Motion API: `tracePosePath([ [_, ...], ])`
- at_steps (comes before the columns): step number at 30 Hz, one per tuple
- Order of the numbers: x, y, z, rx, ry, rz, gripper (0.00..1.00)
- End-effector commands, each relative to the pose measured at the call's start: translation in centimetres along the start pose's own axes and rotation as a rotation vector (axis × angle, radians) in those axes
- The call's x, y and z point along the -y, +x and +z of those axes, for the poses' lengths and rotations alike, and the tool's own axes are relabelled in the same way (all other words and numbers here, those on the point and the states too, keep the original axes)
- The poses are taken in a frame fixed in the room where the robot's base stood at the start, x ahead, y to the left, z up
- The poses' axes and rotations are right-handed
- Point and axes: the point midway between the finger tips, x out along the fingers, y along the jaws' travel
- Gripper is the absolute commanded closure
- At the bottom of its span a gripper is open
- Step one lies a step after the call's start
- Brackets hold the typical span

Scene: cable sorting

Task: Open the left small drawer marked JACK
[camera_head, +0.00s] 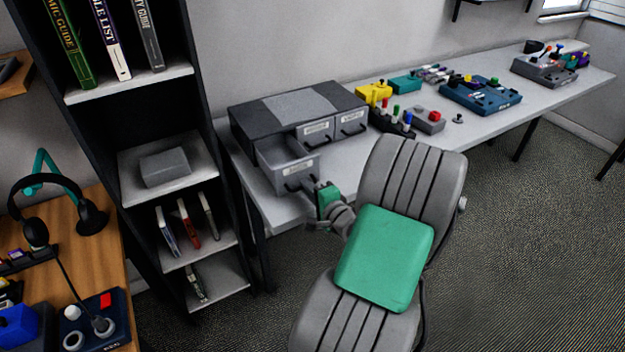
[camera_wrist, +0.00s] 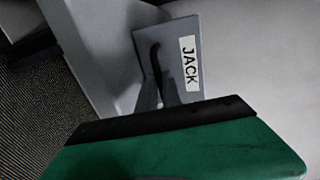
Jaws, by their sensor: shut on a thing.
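The grey drawer cabinet (camera_head: 247,127) stands at the near left end of the white table. Its left small drawer (camera_head: 272,156) is pulled well out, and its open inside shows. In the wrist view the drawer front carries a white JACK label (camera_wrist: 189,63) beside a dark bar handle (camera_wrist: 156,70). My gripper (camera_head: 313,187) is in front of this drawer in the head view. In the wrist view my gripper (camera_wrist: 165,98) is shut on the handle's lower end; the exact contact is partly hidden by the green gripper body.
Two other drawers, the middle one (camera_head: 315,130) and the right one (camera_head: 350,123), are shut. Audio boxes, including a yellow one (camera_head: 374,92), stand along the table (camera_head: 480,118) to the right. A dark shelf (camera_head: 206,160) stands close on the left.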

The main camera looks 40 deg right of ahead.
Motion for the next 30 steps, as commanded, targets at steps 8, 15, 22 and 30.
tracePosePath([
  [8,-0.19,-0.83,0.19,0.001,-0.001,0.001,1.0],
  [15,-0.22,-0.92,-0.02,-0.002,0.001,0.001,1.0],
  [22,-0.19,-0.93,-0.13,-0.005,0.001,0.0,0.73],
  [30,-0.16,-0.92,-0.1,-0.004,-0.001,0.0,0.7],
])
